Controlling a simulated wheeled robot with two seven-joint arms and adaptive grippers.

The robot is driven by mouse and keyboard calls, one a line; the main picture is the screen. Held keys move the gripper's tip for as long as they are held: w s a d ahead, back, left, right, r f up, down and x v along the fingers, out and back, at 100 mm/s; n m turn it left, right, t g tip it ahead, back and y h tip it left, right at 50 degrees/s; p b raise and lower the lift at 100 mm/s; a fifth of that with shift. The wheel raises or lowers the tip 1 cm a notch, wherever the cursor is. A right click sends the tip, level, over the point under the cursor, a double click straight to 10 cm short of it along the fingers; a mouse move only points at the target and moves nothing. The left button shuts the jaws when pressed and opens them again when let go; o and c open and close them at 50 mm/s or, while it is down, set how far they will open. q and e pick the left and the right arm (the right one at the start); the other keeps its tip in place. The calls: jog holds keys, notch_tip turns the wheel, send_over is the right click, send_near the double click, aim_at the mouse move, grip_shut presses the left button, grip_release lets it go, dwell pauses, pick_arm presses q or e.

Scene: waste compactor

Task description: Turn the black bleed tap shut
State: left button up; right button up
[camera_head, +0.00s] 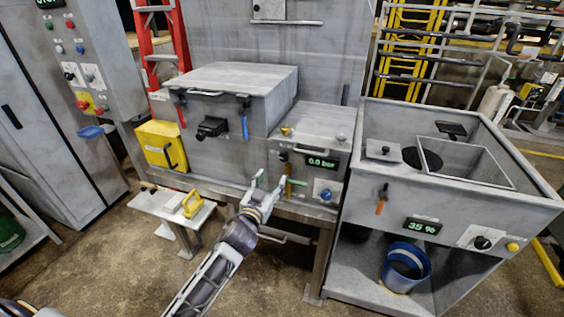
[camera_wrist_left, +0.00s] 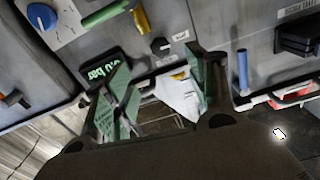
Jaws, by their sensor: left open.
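The black bleed tap (camera_head: 284,156) is a small dark knob on the front of the grey unit, left of the green "0.0 bar" display (camera_head: 322,162). In the left wrist view the tap (camera_wrist_left: 160,46) shows above the gap between the fingers, and the display (camera_wrist_left: 106,68) is partly behind a finger. My left gripper (camera_head: 269,184) is open and empty in front of this unit, just below the tap in the head view. Its green-padded fingers (camera_wrist_left: 162,92) are spread apart, and no contact with the tap shows. My right gripper is not in view.
Close by are a yellow lever (camera_head: 288,187), a green handle (camera_wrist_left: 105,13) and a blue knob (camera_head: 326,194). A blue lever (camera_head: 244,126) hangs on the box to the left. The right cabinet (camera_head: 450,215) has an orange lever (camera_head: 382,201) and a blue bucket (camera_head: 406,264).

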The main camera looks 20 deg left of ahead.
aim_at(283, 159)
pick_arm(q)
jog(key=shift+w+d+p, duration=0.2)
jog(key=shift+w+p, duration=0.45)
jog(key=shift+w, duration=5.4)
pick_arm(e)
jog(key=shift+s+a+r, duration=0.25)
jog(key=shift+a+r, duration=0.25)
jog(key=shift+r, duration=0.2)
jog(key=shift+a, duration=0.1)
pick_arm(q)
jog(key=c, duration=1)
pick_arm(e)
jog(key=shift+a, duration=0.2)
